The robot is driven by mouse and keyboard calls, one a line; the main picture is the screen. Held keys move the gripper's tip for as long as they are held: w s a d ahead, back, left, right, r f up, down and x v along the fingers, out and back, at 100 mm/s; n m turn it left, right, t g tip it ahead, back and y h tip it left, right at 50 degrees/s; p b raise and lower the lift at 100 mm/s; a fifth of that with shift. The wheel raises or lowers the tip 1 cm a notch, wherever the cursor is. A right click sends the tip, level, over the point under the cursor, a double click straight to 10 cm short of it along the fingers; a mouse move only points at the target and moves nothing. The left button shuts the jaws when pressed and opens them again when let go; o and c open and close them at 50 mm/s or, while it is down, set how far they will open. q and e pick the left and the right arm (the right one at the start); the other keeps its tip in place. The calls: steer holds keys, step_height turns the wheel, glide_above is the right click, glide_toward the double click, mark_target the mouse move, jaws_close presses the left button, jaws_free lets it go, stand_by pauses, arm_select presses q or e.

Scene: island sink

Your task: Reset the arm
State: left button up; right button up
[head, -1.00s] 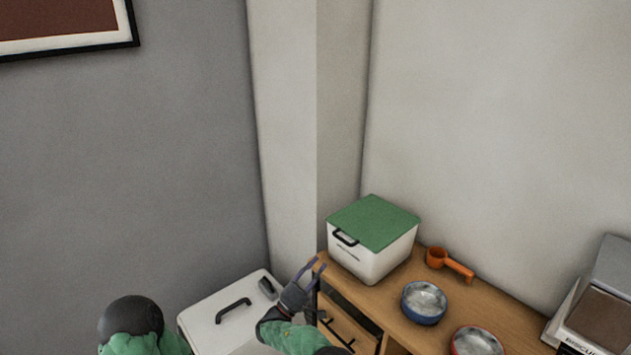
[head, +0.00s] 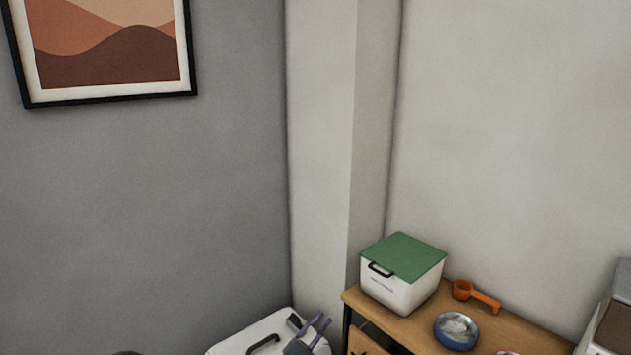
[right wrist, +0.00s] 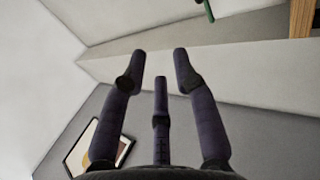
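My right gripper (head: 321,321) shows at the bottom of the head view, in front of the white lidded bin and left of the wooden cabinet. In the right wrist view its dark purple fingers (right wrist: 160,60) are spread apart with nothing between them. The gripper is open and empty. Only the gripper's upper part shows in the head view; the rest of that arm is cut off by the bottom edge. My left gripper is in neither view.
A wooden cabinet (head: 405,328) holds a white box with a green lid (head: 403,257), an orange scoop (head: 475,296) and a blue bowl (head: 457,331). A white bin (head: 238,340) stands left of it. A framed picture (head: 105,50) hangs on the grey wall.

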steer(key=d+f+n+g+y+p, duration=0.1)
steer(key=d+f+n+g+y, duration=0.15)
steer(key=d+f, duration=0.35)
steer(key=d+f+n+g+y, duration=0.1)
steer(key=d+f+g+y, duration=0.15)
steer(key=f, duration=0.55)
steer(key=s+d+f+g+y+p, duration=0.1)
steer(key=s+d+f+g+y, duration=0.25)
steer(key=s+f, duration=0.3)
steer(key=s+d+f+g+y+p, duration=0.1)
steer(key=s+d+f+g+y, duration=0.2)
steer(key=s+f, duration=0.4)
steer(key=s+a+f+m+g+y+p, duration=0.1)
steer(key=s+a+f+m+g+y, duration=0.2)
steer(key=s, duration=0.6)
steer(key=s+a+f+m+g+y+p, duration=0.1)
steer(key=s+a+g+y, duration=0.2)
steer(key=s, duration=0.7)
steer(key=s+r+m+t+y+p, duration=0.2)
steer(key=s+r+m+y, duration=0.3)
steer(key=s+r+m, duration=0.4)
steer(key=shift+s+a+r+m, duration=0.15)
steer(key=shift+s+a+m, duration=0.2)
steer(key=shift+m, duration=0.5)
